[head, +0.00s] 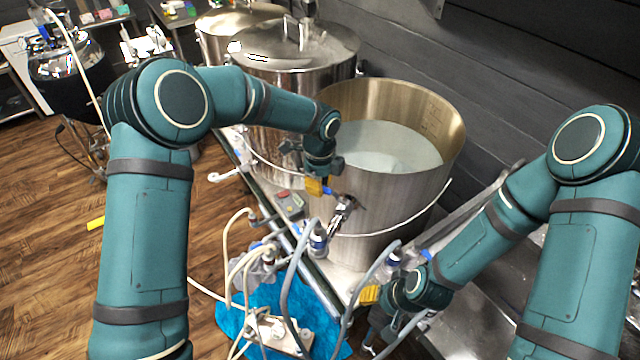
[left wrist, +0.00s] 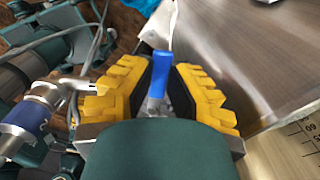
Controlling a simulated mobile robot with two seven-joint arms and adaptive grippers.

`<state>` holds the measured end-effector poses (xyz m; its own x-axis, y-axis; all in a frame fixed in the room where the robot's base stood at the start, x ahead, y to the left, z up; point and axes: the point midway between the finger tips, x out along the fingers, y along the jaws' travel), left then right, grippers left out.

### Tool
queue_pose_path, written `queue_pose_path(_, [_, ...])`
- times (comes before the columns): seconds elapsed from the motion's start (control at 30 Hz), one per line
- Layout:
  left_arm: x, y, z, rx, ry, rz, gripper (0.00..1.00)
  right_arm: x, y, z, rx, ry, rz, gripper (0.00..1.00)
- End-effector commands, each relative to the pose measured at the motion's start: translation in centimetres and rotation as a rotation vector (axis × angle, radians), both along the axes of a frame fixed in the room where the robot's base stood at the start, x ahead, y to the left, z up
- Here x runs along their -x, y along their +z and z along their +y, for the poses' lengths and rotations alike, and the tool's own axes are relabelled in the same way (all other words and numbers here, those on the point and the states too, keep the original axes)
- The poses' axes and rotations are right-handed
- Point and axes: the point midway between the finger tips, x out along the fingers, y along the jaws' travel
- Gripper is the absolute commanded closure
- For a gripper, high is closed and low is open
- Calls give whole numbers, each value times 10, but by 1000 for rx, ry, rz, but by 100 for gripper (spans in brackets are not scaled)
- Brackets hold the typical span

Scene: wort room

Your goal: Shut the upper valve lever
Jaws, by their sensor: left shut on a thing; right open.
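The upper valve lever has a blue handle (head: 328,190) on a metal valve (head: 341,209) at the front wall of the open steel kettle (head: 395,205). My left gripper (head: 318,187) has yellow fingers and is at the blue handle. In the left wrist view the blue handle (left wrist: 162,72) stands between the yellow fingers of my left gripper (left wrist: 160,90), which are shut on it. My right gripper (head: 372,296) is low at the right, near the pump fittings and hoses, and holds nothing that I can see.
Two lidded steel kettles (head: 300,50) stand behind the open kettle, which holds pale liquid (head: 385,145). Several hoses (head: 290,290) and a pump with a blue-ringed fitting (head: 317,238) crowd the space below the valve. A blue mat (head: 215,318) lies on the wooden floor.

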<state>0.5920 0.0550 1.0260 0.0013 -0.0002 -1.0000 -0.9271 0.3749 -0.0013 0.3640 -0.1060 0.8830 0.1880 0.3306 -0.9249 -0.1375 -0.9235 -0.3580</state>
Motion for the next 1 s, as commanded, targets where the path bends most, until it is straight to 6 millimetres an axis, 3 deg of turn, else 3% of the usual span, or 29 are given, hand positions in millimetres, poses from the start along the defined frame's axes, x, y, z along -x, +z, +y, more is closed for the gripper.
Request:
queue_pose_path(0.03, [2,-4,0,-1,-2,8,100,0,0,0,0,0,0,53])
queue_pose_path(0.07, [2,-4,0,-1,-2,8,79,0,0,0,0,0,0,53])
queue_pose_path(0.1, [2,-4,0,-1,-2,7,64,0,0,0,0,0,0,53])
queue_pose_path(0.13, [2,-4,0,-1,-2,7,54,0,0,0,0,0,0,53])
queue_pose_path(0.17, [2,-3,0,-1,-1,6,52,0,0,0,0,0,0,53])
queue_pose_path(0.57, [0,7,0,0,0,0,52,0,0,0,0,0,0,53])
queue_pose_path(1.0, [0,88,-1,1,1,-1,52,0,0,0,0,0,0,53])
